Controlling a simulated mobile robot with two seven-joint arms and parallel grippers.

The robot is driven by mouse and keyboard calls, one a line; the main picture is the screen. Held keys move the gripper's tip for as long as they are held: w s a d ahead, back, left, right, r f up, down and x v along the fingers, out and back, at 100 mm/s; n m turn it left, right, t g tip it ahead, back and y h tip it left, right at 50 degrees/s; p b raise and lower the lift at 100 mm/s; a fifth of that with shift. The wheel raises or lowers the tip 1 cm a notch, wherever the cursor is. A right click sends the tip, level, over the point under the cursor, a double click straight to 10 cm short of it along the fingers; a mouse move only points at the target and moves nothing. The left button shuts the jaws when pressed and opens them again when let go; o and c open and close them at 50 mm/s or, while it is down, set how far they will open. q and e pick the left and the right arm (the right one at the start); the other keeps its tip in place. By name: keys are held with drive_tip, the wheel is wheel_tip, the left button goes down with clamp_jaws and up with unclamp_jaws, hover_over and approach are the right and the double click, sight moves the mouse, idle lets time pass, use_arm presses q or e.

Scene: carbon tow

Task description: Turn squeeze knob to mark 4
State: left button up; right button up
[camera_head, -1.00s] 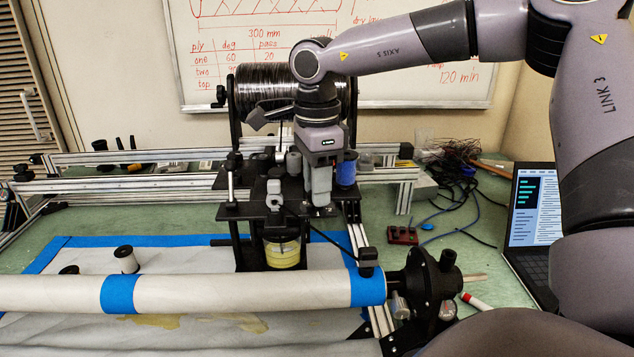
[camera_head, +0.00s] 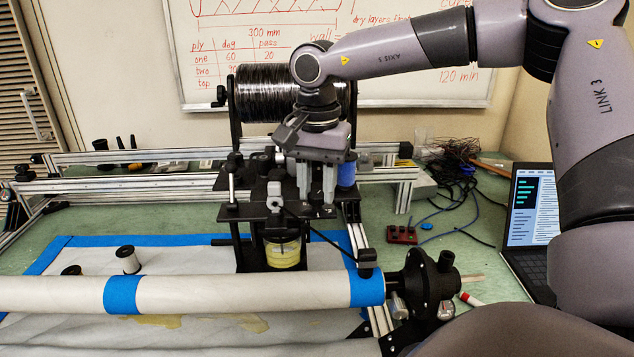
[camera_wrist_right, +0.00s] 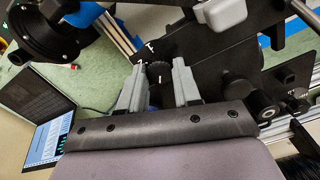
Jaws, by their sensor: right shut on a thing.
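My right gripper (camera_head: 316,192) points down at the black carriage plate (camera_head: 240,211) in the head view, its two grey fingers side by side. In the right wrist view, my right gripper (camera_wrist_right: 159,82) has its fingers on either side of a small dark squeeze knob (camera_wrist_right: 160,76) with a white line on it, and is shut on it. A white mark (camera_wrist_right: 149,46) shows on the black plate beyond the knob; it is too small to read surely. My left gripper is not in view.
A black tow spool (camera_head: 268,92) stands behind the carriage, and a yellow-filled cup (camera_head: 282,252) hangs below it. A white tube with blue tape (camera_head: 200,293) crosses the front. A laptop (camera_head: 530,225) stands at the right. A grey part (camera_wrist_right: 222,12) sits near the fingers.

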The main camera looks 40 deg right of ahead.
sight(317, 194)
drive_tip(key=n, duration=0.6)
drive_tip(key=shift+p, duration=0.3)
idle(0.4)
drive_tip(key=o, duration=1.1)
drive_tip(key=shift+c, duration=0.2)
wheel_tip(317, 194, up, 7)
drive_tip(key=shift+r, duration=0.1)
